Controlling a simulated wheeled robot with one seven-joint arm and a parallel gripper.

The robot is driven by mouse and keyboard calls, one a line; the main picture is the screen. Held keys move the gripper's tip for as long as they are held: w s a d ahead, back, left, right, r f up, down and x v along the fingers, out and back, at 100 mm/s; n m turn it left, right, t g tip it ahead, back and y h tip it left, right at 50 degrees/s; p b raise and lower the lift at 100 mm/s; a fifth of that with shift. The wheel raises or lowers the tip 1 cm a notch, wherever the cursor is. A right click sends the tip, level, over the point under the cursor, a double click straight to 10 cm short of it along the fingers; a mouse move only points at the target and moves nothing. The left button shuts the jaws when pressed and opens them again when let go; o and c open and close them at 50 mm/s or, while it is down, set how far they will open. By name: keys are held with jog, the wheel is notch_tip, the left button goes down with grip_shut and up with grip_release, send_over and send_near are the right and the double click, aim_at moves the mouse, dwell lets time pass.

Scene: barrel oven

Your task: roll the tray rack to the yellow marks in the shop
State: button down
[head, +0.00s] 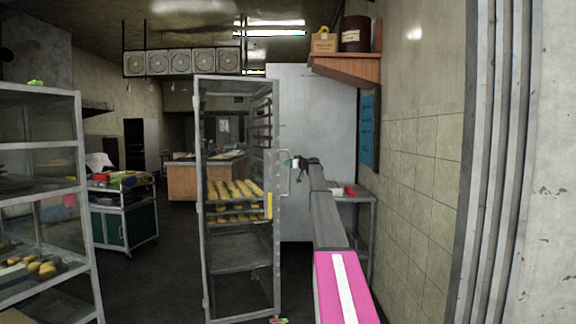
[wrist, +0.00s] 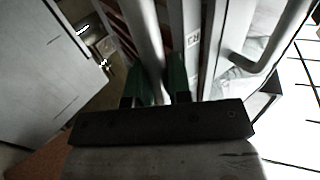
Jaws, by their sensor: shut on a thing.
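The tray rack (head: 202,200) is a tall grey metal frame in the middle of the head view. Trays of yellow-brown bread (head: 235,189) sit on its middle shelves, and its lower part looks empty. My gripper (head: 298,163) is at the rack's right side, at the height of a side handle (head: 284,175). In the wrist view the green fingertips (wrist: 155,82) are shut around a pale upright bar (wrist: 146,40) of the rack. No yellow marks show in either view.
A shelf rack (head: 80,150) with bread stands at the left, with a green cart (head: 122,222) behind it. A counter (head: 195,182) stands farther back. A side table (head: 355,198) and tiled wall (head: 425,170) bound the right. Dark floor (head: 165,275) is clear between the racks.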

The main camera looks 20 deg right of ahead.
dwell(0.3)
jog(key=c, duration=1.1)
grip_release()
jog(key=shift+d, duration=0.1)
jog(key=v, duration=1)
jog(key=shift+s+d, duration=0.25)
